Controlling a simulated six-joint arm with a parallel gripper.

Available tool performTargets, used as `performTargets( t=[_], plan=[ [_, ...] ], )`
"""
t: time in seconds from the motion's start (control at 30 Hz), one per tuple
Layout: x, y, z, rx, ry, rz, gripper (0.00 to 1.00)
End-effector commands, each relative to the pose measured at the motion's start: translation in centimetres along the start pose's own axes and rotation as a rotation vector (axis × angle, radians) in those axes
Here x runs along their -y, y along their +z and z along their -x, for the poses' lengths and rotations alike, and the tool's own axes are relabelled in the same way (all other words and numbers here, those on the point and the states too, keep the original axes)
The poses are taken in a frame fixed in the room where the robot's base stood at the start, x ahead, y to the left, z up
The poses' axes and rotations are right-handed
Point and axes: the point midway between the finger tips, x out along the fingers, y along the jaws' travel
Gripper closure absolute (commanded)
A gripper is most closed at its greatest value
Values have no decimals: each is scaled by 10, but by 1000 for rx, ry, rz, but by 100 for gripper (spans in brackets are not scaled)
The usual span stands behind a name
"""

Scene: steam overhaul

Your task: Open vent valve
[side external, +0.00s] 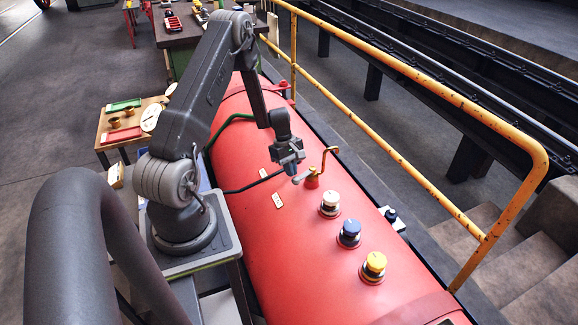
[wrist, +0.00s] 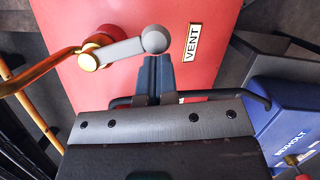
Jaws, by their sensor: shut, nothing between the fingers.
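The vent valve (side external: 312,181) stands on top of the red boiler (side external: 285,240), with a brass pipe (side external: 329,158) bending up beside it. In the wrist view the valve's brass collar (wrist: 90,60) carries a grey lever (wrist: 122,49) that ends in a round ball. A white VENT plate (wrist: 191,43) lies on the red surface to the right of the ball. My gripper (side external: 296,172) is shut and empty, close by the lever. In the wrist view its fingertips (wrist: 154,60) are just below the ball; I cannot tell whether they touch it.
White (side external: 330,204), blue (side external: 349,233) and yellow (side external: 373,267) knobs stand along the boiler, nearer the camera. A yellow railing (side external: 425,178) runs along the right. A blue box (wrist: 285,120) shows at right in the wrist view. A small table (side external: 128,140) stands left.

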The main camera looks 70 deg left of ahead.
Motion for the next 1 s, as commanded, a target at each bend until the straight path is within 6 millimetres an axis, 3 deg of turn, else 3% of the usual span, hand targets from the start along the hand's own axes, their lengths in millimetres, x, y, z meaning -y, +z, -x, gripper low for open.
performTargets(
  t=[0.5,1.0],
  plan=[
    [1,40,-13,-1,139,467,100],
    [-14,69,-24,2,137,469,100]
  ],
)
